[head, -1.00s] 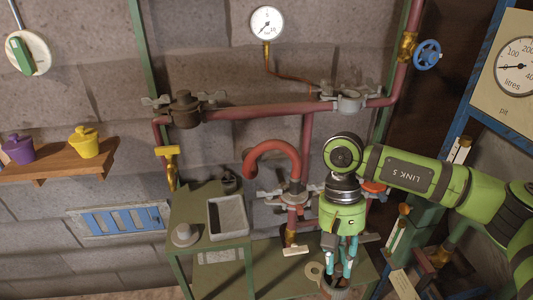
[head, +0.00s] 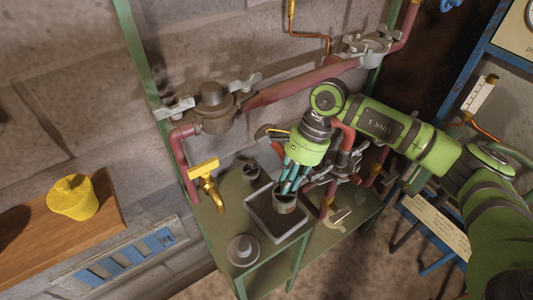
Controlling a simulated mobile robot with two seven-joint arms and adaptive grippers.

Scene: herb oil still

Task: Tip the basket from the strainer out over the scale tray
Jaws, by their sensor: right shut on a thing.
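My right gripper (head: 289,186) points down and its fingers are closed on the basket (head: 286,203), a small dark, round can with a lighter rim. The basket is over the grey rectangular scale tray (head: 256,213), near its right side. It looks nearly upright; whether it touches the tray floor I cannot tell. The basket's contents are hidden by the fingers. The tray's inside looks dark, and nothing loose can be made out in it. I cannot pick out the strainer. My left gripper is not in view.
The tray stands on a green stand (head: 228,205) with a grey round knob-like piece (head: 242,250) in front. A yellow tap (head: 206,178) is at its left, and red pipes (head: 307,84) run behind. A wooden shelf with a yellow pot (head: 73,197) is at the far left.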

